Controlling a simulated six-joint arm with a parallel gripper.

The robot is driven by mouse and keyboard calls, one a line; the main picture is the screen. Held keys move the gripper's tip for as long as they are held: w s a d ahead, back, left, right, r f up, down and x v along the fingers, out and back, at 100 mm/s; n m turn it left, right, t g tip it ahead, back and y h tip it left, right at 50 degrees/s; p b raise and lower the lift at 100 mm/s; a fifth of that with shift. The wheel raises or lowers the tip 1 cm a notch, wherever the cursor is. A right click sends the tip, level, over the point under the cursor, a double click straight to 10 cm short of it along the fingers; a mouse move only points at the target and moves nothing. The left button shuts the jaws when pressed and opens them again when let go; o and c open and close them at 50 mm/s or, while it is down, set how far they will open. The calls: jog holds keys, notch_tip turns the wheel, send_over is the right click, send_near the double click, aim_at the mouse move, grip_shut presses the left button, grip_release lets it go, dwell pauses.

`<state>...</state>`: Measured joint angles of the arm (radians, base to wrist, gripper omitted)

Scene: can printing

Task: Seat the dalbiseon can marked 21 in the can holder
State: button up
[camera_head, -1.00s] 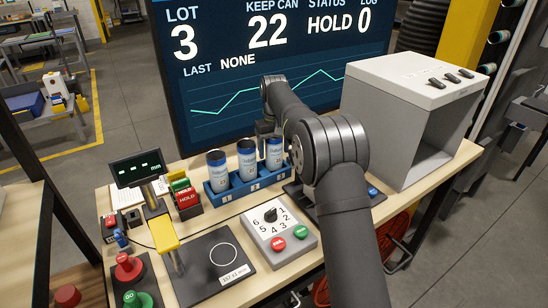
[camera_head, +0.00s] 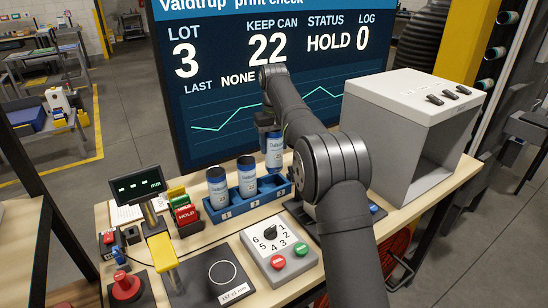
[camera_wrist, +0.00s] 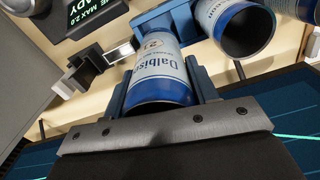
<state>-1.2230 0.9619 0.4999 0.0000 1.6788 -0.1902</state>
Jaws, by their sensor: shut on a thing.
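A white and blue Dalbiseon can (camera_head: 274,154) is in my gripper (camera_head: 271,132), upright above the right end of the blue can holder (camera_head: 232,212). In the wrist view the can (camera_wrist: 160,72) sits between both fingers (camera_wrist: 160,92); its label shows a small number starting with 2, its second digit unclear. The gripper is shut on it. The can's base appears clear of the holder's third slot. Two similar cans stand in the holder, a left can (camera_head: 217,188) and a middle can (camera_head: 246,177).
A grey open-fronted box (camera_head: 410,125) stands right of the holder. A panel with a numbered dial (camera_head: 278,252), a gauge stand with a circle-marked plate (camera_head: 212,270), and red and green HOLD trays (camera_head: 186,214) lie nearby. A large screen (camera_head: 250,80) rises behind.

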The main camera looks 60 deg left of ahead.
jog(key=shift+r, duration=4.45)
jog(key=shift+w, duration=0.1)
jog(key=w+d+f, duration=0.2)
jog(key=w+d, duration=0.6)
jog(key=w, duration=0.1)
jog(key=w+d+f, duration=0.3)
jog(key=w+d, duration=0.6)
jog(key=shift+w+d, duration=0.25)
jog(key=shift+d, duration=0.05)
jog(key=shift+f, duration=0.1)
jog(key=shift+f, duration=2.85)
jog(key=shift+f, duration=2.55)
jog(key=o, duration=1)
